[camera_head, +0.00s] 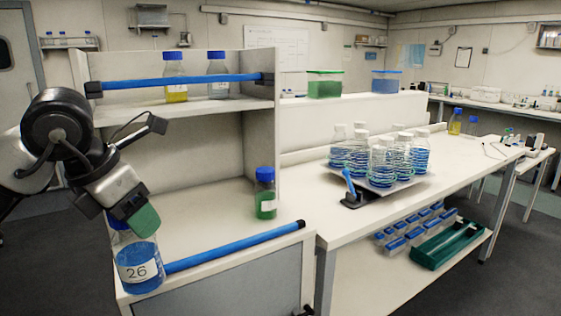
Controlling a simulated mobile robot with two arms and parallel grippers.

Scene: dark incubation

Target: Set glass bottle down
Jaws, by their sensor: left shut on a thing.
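A glass bottle (140,252) with blue liquid and a white label reading 26 is upright at the lower left. The bottle overlaps the front left corner of the white cabinet's lower surface (205,232). I cannot tell whether its base touches that surface. My right gripper is not in view.
A green-liquid bottle (265,195) stands at the right of the lower surface, whose middle is clear. A blue bar (235,246) runs along its front edge. Two bottles stand on the upper shelf (190,110) behind another blue bar. A flask rack (415,183) stands on the bench.

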